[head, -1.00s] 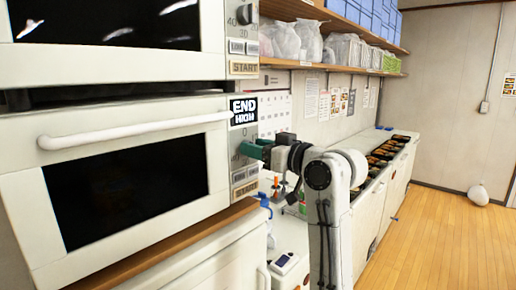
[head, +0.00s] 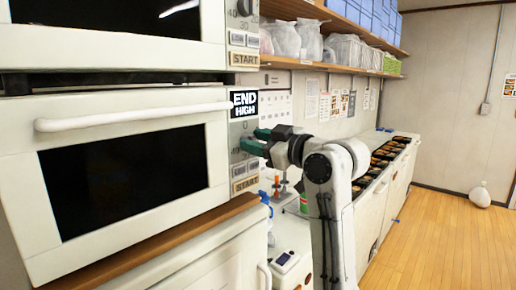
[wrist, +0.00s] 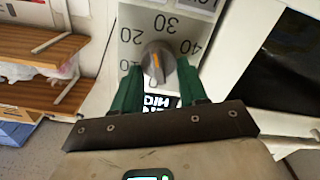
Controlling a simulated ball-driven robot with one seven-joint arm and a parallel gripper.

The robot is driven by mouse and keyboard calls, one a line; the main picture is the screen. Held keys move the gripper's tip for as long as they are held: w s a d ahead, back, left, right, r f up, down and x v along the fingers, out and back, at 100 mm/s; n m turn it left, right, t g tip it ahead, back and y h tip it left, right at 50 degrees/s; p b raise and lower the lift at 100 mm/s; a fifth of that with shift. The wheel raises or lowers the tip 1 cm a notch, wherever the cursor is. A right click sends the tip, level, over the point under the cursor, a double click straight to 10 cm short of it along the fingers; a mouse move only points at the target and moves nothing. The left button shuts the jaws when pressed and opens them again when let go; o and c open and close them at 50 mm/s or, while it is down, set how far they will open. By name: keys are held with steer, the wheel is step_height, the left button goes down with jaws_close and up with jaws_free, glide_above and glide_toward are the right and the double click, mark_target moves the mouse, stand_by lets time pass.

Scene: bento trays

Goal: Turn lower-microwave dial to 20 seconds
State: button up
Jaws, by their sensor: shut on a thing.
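The lower microwave (head: 130,105) fills the left of the head view, its door shut under a white bar handle. Its control panel has an END HIGH display (head: 244,104) and a START button (head: 245,185). The grey dial (wrist: 158,62) shows in the wrist view, ringed by numbers 10, 20, 30 and 40. My gripper (wrist: 157,80) has its green fingers on either side of the dial and is shut on it. An orange mark runs along the dial's face; I cannot tell exactly which number it points to. In the head view my gripper (head: 257,140) covers part of the dial.
An upper microwave (head: 120,40) sits above, with its own dial and START button. A counter with bottles and a small device (head: 285,262) lies below my arm. Food trays (head: 385,155) line the counter behind. The wooden floor (head: 440,240) at right is open.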

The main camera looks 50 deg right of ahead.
steer(key=shift+a+f+n+b, duration=0.1)
steer(key=shift+n+b, duration=1.1)
steer(key=shift+n, duration=0.65)
steer(key=shift+a+f+n+b, duration=0.1)
steer(key=shift+n+b, duration=1.1)
steer(key=shift+n, duration=0.65)
steer(key=o, duration=1)
steer(key=shift+s, duration=0.1)
steer(key=s+b, duration=0.1)
steer(key=s, duration=0.4)
steer(key=s+b, duration=0.1)
steer(key=s, duration=0.4)
steer(key=shift+s+d, duration=0.2)
steer(key=shift+s, duration=0.15)
